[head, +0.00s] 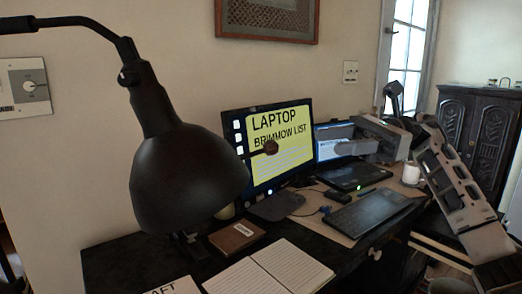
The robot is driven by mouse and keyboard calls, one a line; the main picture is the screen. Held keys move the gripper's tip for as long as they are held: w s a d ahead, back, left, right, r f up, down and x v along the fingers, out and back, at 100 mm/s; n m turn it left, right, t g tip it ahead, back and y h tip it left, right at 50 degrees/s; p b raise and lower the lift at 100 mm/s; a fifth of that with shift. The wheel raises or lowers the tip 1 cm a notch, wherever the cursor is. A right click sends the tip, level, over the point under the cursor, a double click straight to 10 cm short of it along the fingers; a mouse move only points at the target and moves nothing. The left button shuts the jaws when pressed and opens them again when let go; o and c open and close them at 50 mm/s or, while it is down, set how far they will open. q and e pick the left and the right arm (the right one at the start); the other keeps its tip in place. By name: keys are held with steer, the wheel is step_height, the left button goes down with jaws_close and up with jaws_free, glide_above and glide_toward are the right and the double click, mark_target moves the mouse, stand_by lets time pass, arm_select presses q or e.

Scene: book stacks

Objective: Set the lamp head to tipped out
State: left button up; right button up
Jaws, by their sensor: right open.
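A large black lamp head (185,175) fills the left foreground in the head view. It hangs from a dark lamp arm (75,22) that comes in from the top left, and its wide end points down and to the right. A small brown knob (270,147) sticks out on a short rod from the right side of the lamp head, in front of the yellow screen. My right gripper (338,140) comes in from the right, with its fingers pointing left. It is open and empty, to the right of the knob and apart from it. My left gripper is not in view.
A monitor (285,120) and a laptop (340,180) stand behind on the dark desk. A keyboard (372,210), an open notebook (265,272) and a brown box (236,236) lie on it. A white cup (411,174) stands near my right arm. A dark cabinet (470,125) is at the back right.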

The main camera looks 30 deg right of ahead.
mark_target(262, 150)
steer(key=p+x, duration=0.4)
steer(key=x, duration=0.9)
steer(key=shift+r, duration=0.15)
steer(key=shift+w+a, duration=0.1)
steer(key=shift+a, duration=0.45)
steer(key=shift+d, duration=0.1)
jaws_close()
